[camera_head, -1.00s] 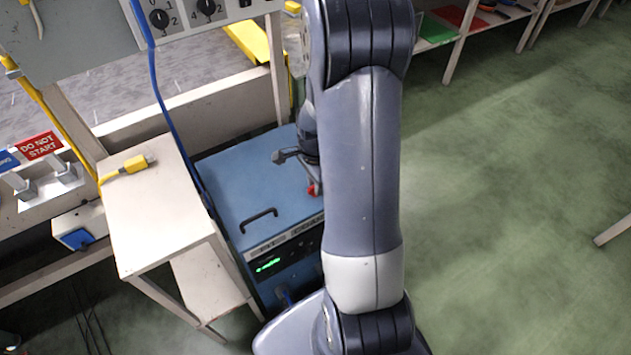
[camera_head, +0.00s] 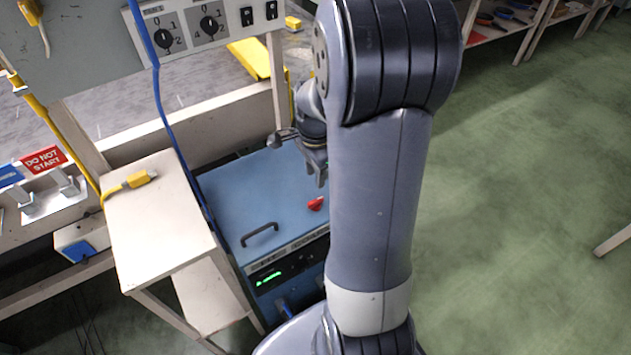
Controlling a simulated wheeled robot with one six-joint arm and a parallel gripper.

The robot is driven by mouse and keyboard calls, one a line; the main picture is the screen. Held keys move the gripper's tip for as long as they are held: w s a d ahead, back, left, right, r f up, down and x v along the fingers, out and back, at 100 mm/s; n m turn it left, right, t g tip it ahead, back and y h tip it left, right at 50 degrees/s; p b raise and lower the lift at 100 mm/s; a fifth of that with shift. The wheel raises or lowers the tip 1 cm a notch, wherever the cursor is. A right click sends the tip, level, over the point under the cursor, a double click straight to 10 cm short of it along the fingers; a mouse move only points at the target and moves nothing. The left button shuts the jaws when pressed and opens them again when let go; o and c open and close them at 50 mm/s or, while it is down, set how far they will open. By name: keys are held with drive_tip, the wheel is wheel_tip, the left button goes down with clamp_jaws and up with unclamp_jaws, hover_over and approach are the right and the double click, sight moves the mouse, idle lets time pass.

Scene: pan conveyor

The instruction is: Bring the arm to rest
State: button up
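My arm stands upright across the middle of the head view and covers part of the scene. My gripper (camera_head: 318,178) shows just left of the upper arm link, pointing down over the blue cabinet (camera_head: 225,200). The arm hides part of it, and I cannot tell whether its fingers are open or shut. A small red object (camera_head: 316,204) lies on the cabinet top below the gripper, apart from it.
A white side table (camera_head: 150,225) with a yellow plug (camera_head: 137,180) stands left of the cabinet. A grey control panel (camera_head: 205,25) with knobs and a blue cable (camera_head: 158,95) is above. Shelving stands at the upper right. The green floor (camera_head: 520,190) at right is clear.

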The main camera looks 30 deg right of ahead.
sight(315, 200)
drive_tip(key=shift+r, duration=0.5)
drive_tip(key=shift+f, duration=0.1)
wheel_tip(315, 200, down, 11)
drive_tip(key=shift+r+b, duration=0.1)
drive_tip(key=shift+b, duration=0.65)
drive_tip(key=shift+r, duration=0.1)
